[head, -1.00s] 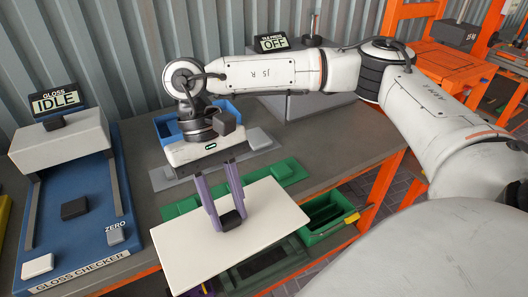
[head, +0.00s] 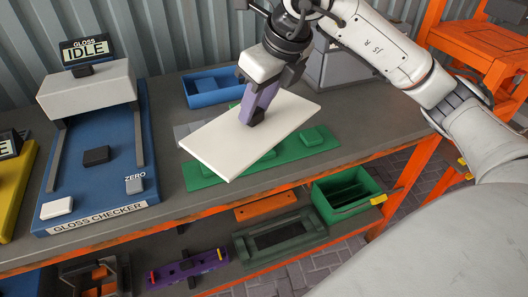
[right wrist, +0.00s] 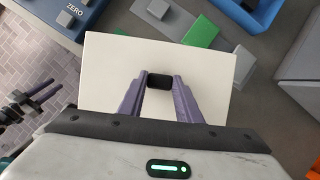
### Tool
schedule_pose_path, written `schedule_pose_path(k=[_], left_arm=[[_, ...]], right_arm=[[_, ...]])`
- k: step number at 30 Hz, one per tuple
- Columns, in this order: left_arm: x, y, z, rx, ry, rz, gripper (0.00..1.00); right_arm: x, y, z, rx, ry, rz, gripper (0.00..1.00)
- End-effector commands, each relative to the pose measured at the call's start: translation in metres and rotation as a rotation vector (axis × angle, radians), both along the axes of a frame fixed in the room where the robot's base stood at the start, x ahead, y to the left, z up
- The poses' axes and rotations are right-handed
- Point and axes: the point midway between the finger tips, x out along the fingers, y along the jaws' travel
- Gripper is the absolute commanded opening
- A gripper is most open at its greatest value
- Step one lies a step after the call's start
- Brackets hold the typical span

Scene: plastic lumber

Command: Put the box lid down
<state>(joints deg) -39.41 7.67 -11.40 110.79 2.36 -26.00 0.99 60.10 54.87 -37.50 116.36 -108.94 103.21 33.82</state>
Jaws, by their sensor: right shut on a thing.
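The box lid, a flat white panel (head: 225,145) with a black knob (head: 257,117), hangs in my right gripper (head: 257,113). The gripper's purple fingers are closed on the knob. The lid is over the green tray (head: 325,146) on the bench and hides much of it; the exact gap cannot be told. In the right wrist view the lid (right wrist: 115,75) fills the middle, with the knob (right wrist: 159,82) between the fingertips. Dark, purplish prongs at the left edge of that view look like my left gripper (right wrist: 45,95), but its opening is unclear.
A blue gloss checker (head: 125,165) stands left on the grey bench (head: 365,120). A blue bin (head: 215,86) is behind the lid. A grey machine (head: 345,65) stands behind right.

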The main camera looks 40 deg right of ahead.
Motion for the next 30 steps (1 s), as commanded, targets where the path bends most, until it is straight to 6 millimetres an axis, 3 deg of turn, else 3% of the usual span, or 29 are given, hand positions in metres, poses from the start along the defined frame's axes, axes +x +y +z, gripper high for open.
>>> schedule_pose_path(k=[3,9,18,24,30], left_arm=[[0.001,-0.001,-0.004,-0.001,-0.003,0.000,0.31],[0.001,-0.001,-0.006,-0.001,-0.003,-0.001,0.31],[0.001,-0.001,-0.008,0.000,-0.001,-0.001,0.31],[0.001,-0.001,-0.008,0.000,-0.001,-0.001,0.31],[0.002,-0.001,-0.008,0.000,-0.002,-0.001,0.31]], right_arm=[[0.005,-0.012,0.005,0.004,-0.003,-0.230,0.00],[0.007,-0.025,0.007,0.003,0.001,-0.442,0.00],[0.007,-0.027,-0.044,0.002,0.005,-0.463,0.00],[0.007,-0.027,-0.058,0.003,0.003,-0.461,0.00],[0.007,-0.027,-0.086,0.003,0.004,-0.461,0.00]])
